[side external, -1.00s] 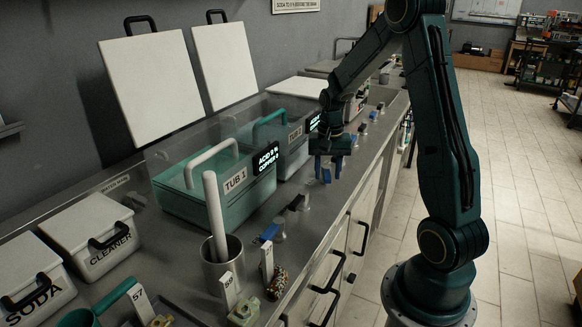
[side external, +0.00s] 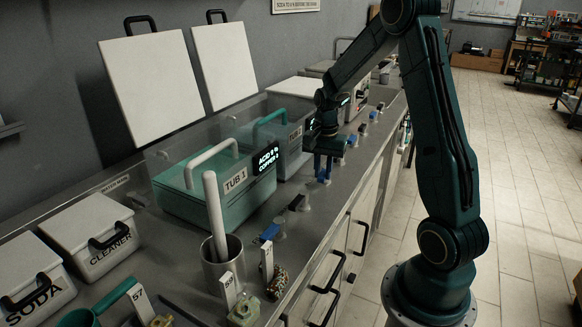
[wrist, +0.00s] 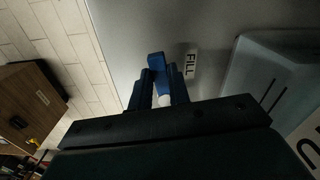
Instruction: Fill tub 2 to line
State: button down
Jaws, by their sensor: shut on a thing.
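My gripper (side external: 324,174) is lowered at the counter's front strip, beside tub 2 (side external: 291,151). In the wrist view its two fingers (wrist: 162,92) are shut on a blue valve handle (wrist: 156,66) with a white part below it. A "FILL" label (wrist: 190,65) lies right beside this handle. Tub 2 is a translucent grey tub with a green handle, partly behind my wrist in the side view. A grey tub edge (wrist: 262,70) shows at the right of the wrist view. The liquid level and line in tub 2 cannot be made out.
Green-filled tub 1 (side external: 205,200) stands nearer the camera, with a lit "ACID, COPPER" display (side external: 265,158). Several other blue and black valve handles line the counter front, including a blue one (side external: 270,232). A metal cup (side external: 222,262) holds a white rod.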

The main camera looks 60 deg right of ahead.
jog(key=shift+w+m, duration=0.4)
jog(key=shift+m, duration=0.6)
jog(key=c, duration=1.3)
grip_release()
jog(key=shift+r, duration=0.1)
notch_tip(320, 180, up, 14)
jog(key=shift+f, duration=0.15)
